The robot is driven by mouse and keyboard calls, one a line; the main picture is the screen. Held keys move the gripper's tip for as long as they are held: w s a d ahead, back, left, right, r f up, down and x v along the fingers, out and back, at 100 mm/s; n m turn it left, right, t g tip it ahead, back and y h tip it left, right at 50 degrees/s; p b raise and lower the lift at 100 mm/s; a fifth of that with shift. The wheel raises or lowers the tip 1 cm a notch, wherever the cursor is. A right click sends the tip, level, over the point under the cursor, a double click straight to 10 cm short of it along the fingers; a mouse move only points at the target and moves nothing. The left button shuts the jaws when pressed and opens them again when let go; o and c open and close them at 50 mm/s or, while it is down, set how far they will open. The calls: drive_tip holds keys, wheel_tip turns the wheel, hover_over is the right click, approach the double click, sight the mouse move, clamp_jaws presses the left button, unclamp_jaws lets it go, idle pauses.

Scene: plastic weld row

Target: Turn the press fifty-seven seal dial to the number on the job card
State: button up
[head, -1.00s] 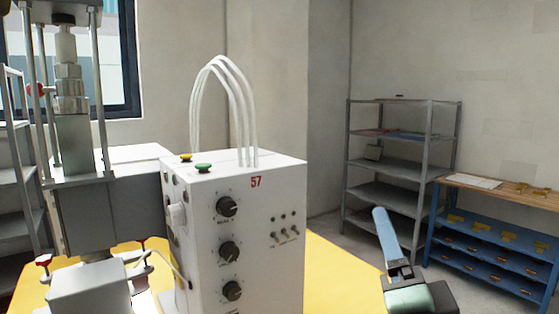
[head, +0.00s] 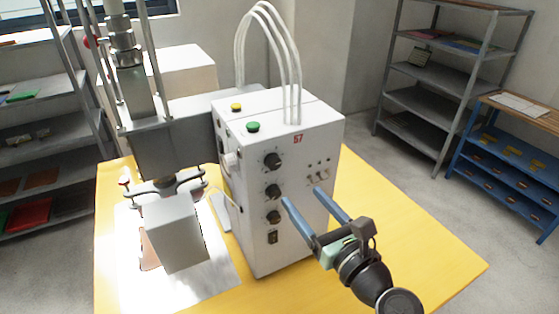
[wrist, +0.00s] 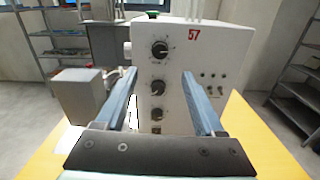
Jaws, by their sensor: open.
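The white control box (head: 290,225) bears a red 57 and stands on the yellow table, right of the press. Its front has an upper dial (head: 272,160), a middle dial (head: 273,192) and a lower dial (head: 273,217), all black. Their labels and numbers are too small to read, so I cannot tell which is the seal dial. My gripper (head: 302,196) is open and empty in front of the panel, fingers pointing at it. In the wrist view the upper dial (wrist: 159,48) and middle dial (wrist: 157,86) show between the fingers. I cannot make out a job card for certain.
A rocker switch (head: 272,237) sits below the dials and small toggles (head: 318,177) to their right. White tubes (head: 270,50) arch above the box. The press (head: 175,225) stands close on the left. The yellow table (head: 410,235) is clear on the right.

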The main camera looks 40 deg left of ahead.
sight(275, 165)
drive_tip(key=p+x, duration=0.2)
drive_tip(key=x, duration=0.9)
drive_tip(key=shift+a, duration=0.1)
clamp_jaws()
